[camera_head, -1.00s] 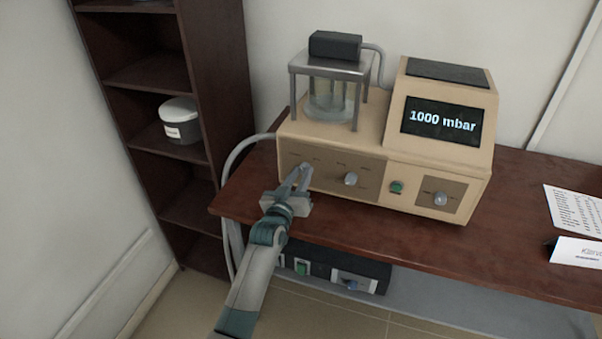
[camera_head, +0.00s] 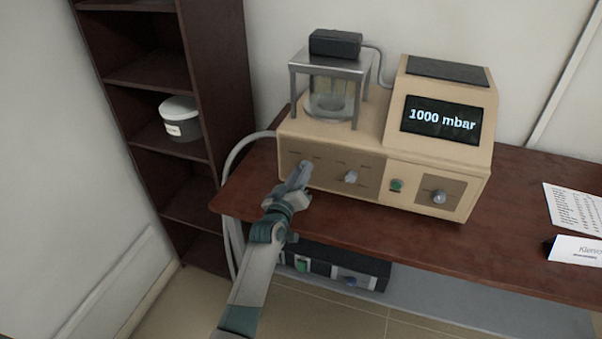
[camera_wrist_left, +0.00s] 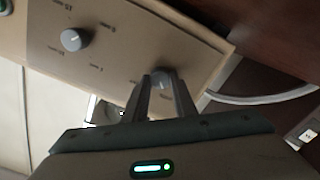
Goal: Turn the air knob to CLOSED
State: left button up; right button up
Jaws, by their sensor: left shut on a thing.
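The beige machine (camera_head: 340,199) stands on the table with a brown knob panel on its front. My left gripper (camera_head: 304,168) reaches the panel's left end and is shut on a grey knob, which shows between the fingertips in the left wrist view (camera_wrist_left: 161,77). The fingers hide most of this knob in the head view. Its label is too small to read. A second grey knob (camera_head: 350,177) sits to the right on the same panel and is clear of the gripper; it also shows in the left wrist view (camera_wrist_left: 72,40). My right gripper is not in view.
The display (camera_head: 441,120) reads 1000 mbar. A green button (camera_head: 396,186) and another knob (camera_head: 438,197) are at the machine's right front. A glass vessel (camera_head: 331,97) stands on top. A hose (camera_head: 233,160) runs along the left side. A dark box (camera_head: 340,268) is below the table.

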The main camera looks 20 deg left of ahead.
pick_arm(q)
jog(key=o, duration=1)
jog(key=shift+f, duration=0.1)
jog(key=shift+o, duration=0.2)
jog(key=s+b, duration=0.4)
jog(key=s, duration=1.3)
jog(key=shift+s+a, duration=0.2)
jog(key=shift+a, duration=0.05)
